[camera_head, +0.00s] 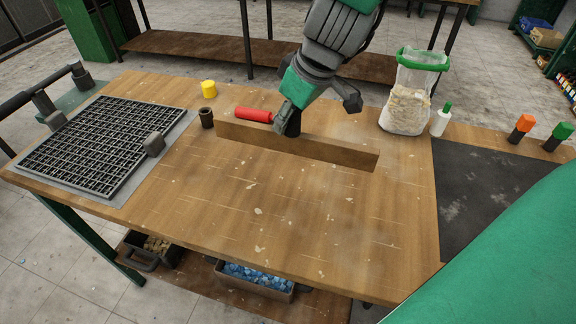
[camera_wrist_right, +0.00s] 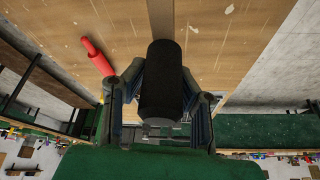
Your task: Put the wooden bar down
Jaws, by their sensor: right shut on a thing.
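The wooden bar (camera_head: 330,151) is a long, narrow brown board, on edge across the back middle of the bench. It also shows in the wrist view (camera_wrist_right: 160,18) as a brown strip running up from a black cylinder. My right gripper (camera_head: 287,122) is at the bar's far side, near its middle. In the wrist view its fingers (camera_wrist_right: 163,98) are closed around the black cylinder (camera_wrist_right: 162,75), which looks like the bar's grip. I cannot tell whether the bar's lower edge touches the bench. My left gripper is not in view.
A red cylinder (camera_head: 253,114) lies close behind the bar's left part. A dark cup (camera_head: 206,118) and yellow pot (camera_head: 208,89) stand left, beside a black grid (camera_head: 90,145). A bag (camera_head: 405,105) and white bottle (camera_head: 440,121) stand right. The front bench top (camera_head: 270,220) is clear.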

